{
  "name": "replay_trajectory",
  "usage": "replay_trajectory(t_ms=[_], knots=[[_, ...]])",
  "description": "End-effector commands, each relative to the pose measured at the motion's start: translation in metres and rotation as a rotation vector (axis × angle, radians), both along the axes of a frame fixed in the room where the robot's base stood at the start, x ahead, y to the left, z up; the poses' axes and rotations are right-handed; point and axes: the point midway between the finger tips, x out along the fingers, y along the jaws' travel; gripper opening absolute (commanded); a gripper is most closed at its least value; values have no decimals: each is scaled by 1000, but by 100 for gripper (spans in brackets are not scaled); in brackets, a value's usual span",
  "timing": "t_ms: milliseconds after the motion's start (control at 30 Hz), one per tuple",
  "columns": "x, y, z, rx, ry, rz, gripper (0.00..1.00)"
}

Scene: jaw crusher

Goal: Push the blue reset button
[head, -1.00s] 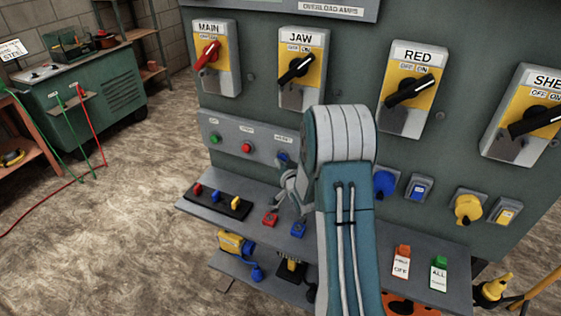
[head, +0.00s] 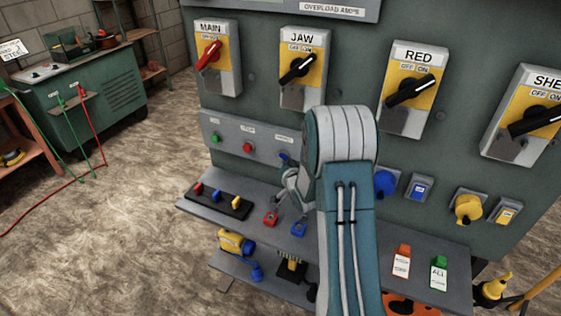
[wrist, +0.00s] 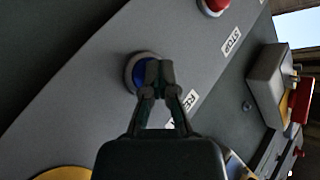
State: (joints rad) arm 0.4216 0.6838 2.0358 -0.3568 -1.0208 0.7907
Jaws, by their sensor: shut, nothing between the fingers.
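The blue reset button (wrist: 139,72) sits in a round grey collar on the grey button strip, partly covered by my fingertips in the wrist view. In the head view my gripper (head: 291,181) is small and partly hidden, just below the button.
The red stop button (head: 248,148) and green button (head: 215,138) share the strip. Below is a shelf (head: 225,200) with small coloured items. Rotary switches, including the jaw switch (head: 302,68), stand above. A blue plug (head: 385,183) is right of my arm.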

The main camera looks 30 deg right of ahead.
Motion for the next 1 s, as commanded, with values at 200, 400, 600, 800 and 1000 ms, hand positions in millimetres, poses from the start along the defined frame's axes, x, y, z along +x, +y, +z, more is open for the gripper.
replay_trajectory(t_ms=[200,400,600,800,1000], knots=[[0,-3,6,-3,-14,-8,0],[-2,-3,8,-3,-16,-10,0],[-6,3,8,-3,-15,-8,0],[-16,19,6,-3,-11,-5,0],[-27,33,5,-3,-7,-3,0]])
